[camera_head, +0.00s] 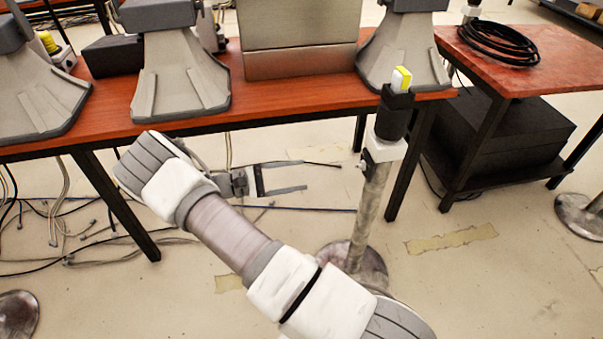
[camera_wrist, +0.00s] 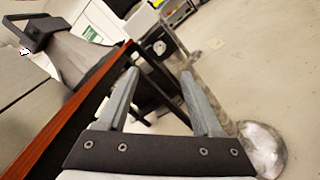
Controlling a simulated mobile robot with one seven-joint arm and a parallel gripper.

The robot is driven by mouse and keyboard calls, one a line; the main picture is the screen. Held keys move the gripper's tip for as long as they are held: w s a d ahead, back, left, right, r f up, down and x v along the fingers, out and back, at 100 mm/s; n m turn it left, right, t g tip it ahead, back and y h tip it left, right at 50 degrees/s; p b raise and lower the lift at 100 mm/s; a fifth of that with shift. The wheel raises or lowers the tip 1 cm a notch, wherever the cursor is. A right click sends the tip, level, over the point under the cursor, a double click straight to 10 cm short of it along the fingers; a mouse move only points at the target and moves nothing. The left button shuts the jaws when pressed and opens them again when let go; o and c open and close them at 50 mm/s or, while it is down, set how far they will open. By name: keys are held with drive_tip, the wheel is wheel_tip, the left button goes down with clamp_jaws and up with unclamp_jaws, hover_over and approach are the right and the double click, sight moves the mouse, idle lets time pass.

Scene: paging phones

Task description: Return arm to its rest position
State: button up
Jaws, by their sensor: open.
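My gripper (camera_head: 304,176) is in front of the wooden table, below the level of its top, with its two fingers pointing right. The fingers are spread with nothing between them. In the wrist view, my gripper (camera_wrist: 159,74) also shows two separated, empty fingers, with the table edge to their left. My arm reaches from the lower right up to the left, then bends back to the gripper.
The red-brown table (camera_head: 280,100) holds grey stands (camera_head: 180,75) and a metal box (camera_head: 300,40). A metal post (camera_head: 372,210) with a black holder (camera_head: 394,115) and a yellow-white item (camera_head: 401,79) stands right of my gripper. Cables (camera_head: 60,225) lie on the floor.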

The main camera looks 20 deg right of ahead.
idle(0.4)
drive_tip(key=s+a+r+m+t+y, duration=0.2)
drive_tip(key=s+a+r+t+y, duration=0.1)
drive_tip(key=s+r+y, duration=0.45)
drive_tip(key=s+a+r+m+t+y, duration=0.2)
drive_tip(key=s+a+r+t+y, duration=0.15)
drive_tip(key=s+r, duration=0.55)
drive_tip(key=s+a+r+m+t+y, duration=0.25)
drive_tip(key=s+r+y, duration=0.4)
drive_tip(key=r, duration=0.35)
wheel_tip(320, 180, up, 20)
drive_tip(key=p, duration=2)
drive_tip(key=shift+a+r+t+p, duration=0.15)
drive_tip(key=shift+a+t+p, duration=0.15)
drive_tip(key=shift+a+p, duration=0.1)
drive_tip(key=shift+w, duration=0.1)
